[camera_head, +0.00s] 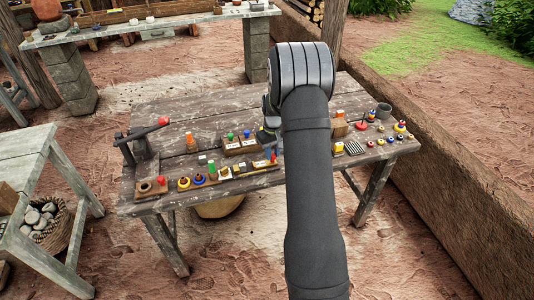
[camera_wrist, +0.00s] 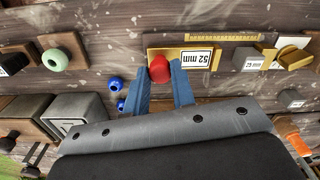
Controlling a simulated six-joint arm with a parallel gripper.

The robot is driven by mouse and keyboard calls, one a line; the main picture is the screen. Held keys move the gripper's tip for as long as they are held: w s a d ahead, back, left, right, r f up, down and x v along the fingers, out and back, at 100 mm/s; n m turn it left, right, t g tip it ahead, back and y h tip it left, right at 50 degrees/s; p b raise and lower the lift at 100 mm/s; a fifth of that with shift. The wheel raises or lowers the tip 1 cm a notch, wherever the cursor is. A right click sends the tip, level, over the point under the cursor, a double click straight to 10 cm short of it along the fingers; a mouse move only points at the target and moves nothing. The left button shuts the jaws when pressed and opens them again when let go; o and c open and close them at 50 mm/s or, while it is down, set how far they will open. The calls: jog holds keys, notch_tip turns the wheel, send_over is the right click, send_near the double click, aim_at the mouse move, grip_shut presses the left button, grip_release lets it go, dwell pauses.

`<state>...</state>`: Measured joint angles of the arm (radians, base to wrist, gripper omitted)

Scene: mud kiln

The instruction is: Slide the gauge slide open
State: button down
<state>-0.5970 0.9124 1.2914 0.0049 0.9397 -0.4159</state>
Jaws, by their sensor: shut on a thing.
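The gauge slide (camera_wrist: 222,50) is a wooden base with a brass-coloured strip, a white "52 mm" label and a red knob (camera_wrist: 159,68) at its left end in the wrist view. My gripper (camera_wrist: 160,76) has its two blue fingers closed on either side of the red knob. In the head view the gauge slide (camera_head: 262,164) lies near the front edge of the table, and my arm hides part of the area around it. My gripper shows there as a dark shape just behind the slide.
The worn wooden table (camera_head: 190,110) holds several small fixtures with coloured knobs on both sides of my arm. A lever with a red end (camera_head: 163,121) rises at the left. The table's back left area is bare.

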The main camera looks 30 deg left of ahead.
jog(key=c, duration=1.2)
grip_release()
jog(key=shift+w+d, duration=0.15)
jog(key=shift+w, duration=0.05)
jog(key=shift+r, duration=0.15)
notch_tip(320, 180, up, 17)
notch_tip(320, 180, down, 17)
jog(key=shift+f, duration=0.1)
jog(key=shift+s+a+f, duration=0.1)
jog(key=shift+s+a, duration=0.1)
jog(key=shift+a, duration=0.05)
jog(key=shift+s+a, duration=0.2)
jog(key=shift+s, duration=0.05)
